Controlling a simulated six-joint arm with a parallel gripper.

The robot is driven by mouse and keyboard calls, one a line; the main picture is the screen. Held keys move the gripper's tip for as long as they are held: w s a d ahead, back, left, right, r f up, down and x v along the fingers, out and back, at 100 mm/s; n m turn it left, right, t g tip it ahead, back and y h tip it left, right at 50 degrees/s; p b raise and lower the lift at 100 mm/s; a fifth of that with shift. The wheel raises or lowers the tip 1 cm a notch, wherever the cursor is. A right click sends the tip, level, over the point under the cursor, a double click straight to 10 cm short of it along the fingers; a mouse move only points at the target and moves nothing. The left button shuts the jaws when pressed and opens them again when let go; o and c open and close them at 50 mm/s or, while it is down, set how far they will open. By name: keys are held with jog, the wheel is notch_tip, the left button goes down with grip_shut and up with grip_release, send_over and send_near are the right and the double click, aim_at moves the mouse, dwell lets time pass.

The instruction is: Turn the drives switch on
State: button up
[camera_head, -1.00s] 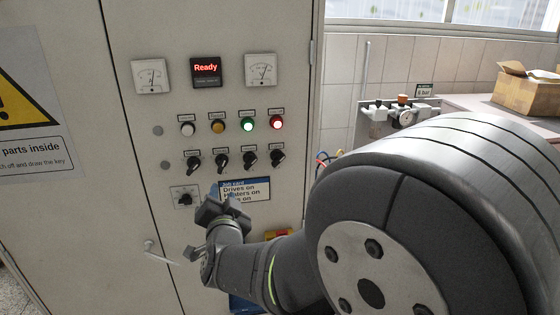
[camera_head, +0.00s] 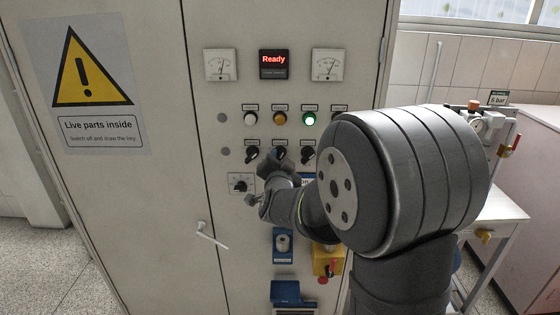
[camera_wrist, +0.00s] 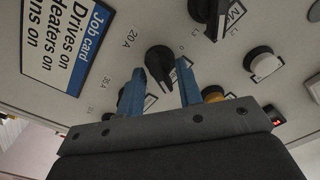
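A row of black rotary switches is on the cabinet front. One switch (camera_head: 252,154) is clear at the left, and another (camera_head: 307,155) shows right of my gripper (camera_head: 279,157). Their labels are too small to tell which is the drives switch. In the wrist view, my gripper (camera_wrist: 160,70) is open, with its two blue fingers on either side of a black switch knob (camera_wrist: 158,58). I cannot tell whether they touch it. The job card (camera_wrist: 72,38) reads "Drives on", "Heaters on" and a third cut-off line.
Indicator lamps sit above the switches; the green lamp (camera_head: 309,118) is lit. The display (camera_head: 273,62) reads "Ready". A selector dial (camera_head: 240,184) and a door handle (camera_head: 212,236) are lower left. My arm covers the panel's right side.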

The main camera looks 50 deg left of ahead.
grip_shut()
dwell(1.0)
grip_release()
jog(key=v, duration=1.7)
jog(key=shift+s+d, duration=0.2)
jog(key=shift+r, duration=0.1)
